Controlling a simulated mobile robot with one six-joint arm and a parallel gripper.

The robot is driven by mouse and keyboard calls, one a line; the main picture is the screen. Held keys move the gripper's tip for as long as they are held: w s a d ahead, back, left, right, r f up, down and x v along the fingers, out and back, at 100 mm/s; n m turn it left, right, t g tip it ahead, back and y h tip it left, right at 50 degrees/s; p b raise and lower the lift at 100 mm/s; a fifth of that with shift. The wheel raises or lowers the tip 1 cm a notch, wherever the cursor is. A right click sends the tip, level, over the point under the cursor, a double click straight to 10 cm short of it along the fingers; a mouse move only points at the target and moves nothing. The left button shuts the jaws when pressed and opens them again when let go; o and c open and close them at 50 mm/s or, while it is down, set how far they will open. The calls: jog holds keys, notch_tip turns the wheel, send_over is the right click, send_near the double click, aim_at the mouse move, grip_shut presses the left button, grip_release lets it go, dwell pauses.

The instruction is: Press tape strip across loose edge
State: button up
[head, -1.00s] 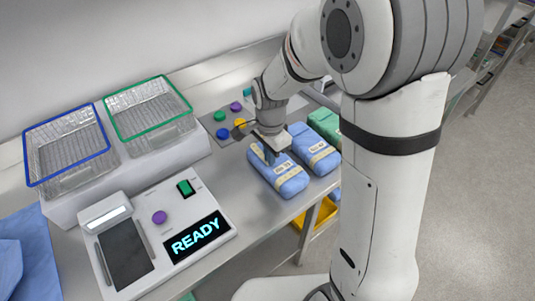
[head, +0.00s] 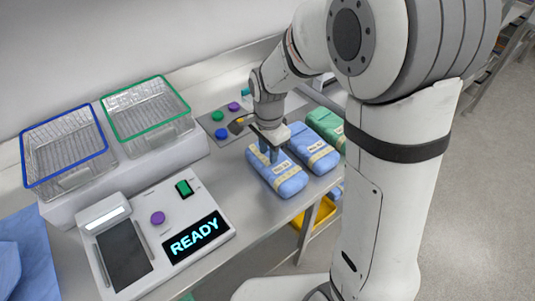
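A blue wrapped pack (head: 283,178) with a pale tape strip (head: 286,172) across it lies on the metal table, nearest the table's front edge. My gripper (head: 268,156) is over the back left end of this pack, fingers pointing down. The fingertips are small in view, and I cannot tell whether they touch the pack or hold anything. A second blue pack (head: 318,154) with a similar strip lies to its right. A loose edge cannot be made out at this size.
A green pack (head: 327,124) lies behind the blue packs. A panel with colored knobs (head: 222,133) is behind my gripper. A blue-rimmed basket (head: 64,150) and a green-rimmed basket (head: 148,108) stand at left, behind a console reading READY (head: 195,237). A yellow bin (head: 322,212) sits below the table.

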aim_at(256, 151)
notch_tip(256, 151, up, 5)
jog(key=shift+r, duration=0.2)
jog(key=shift+c, duration=0.2)
jog(key=shift+r, duration=0.3)
jog(key=shift+c, duration=0.8)
jog(key=w+a+p, duration=0.1)
jog(key=w+p, duration=0.1)
jog(key=p, duration=0.2)
jog(key=shift+a+r, duration=0.1)
jog(key=c, duration=0.3)
jog(key=w+a+f+p, duration=0.1)
jog(key=p, duration=0.1)
jog(key=w+f+p, duration=0.1)
jog(key=p, duration=0.1)
jog(key=shift+w+a+f+p, duration=0.2)
jog(key=shift+w+a+p, duration=0.1)
jog(key=shift+a+p, duration=0.1)
grip_shut()
jog(key=shift+w+a+f, duration=0.2)
jog(key=shift+f, duration=0.4)
jog(key=shift+f+b, duration=1.75)
jog(key=shift+f, duration=0.8)
jog(key=shift+f, duration=0.25)
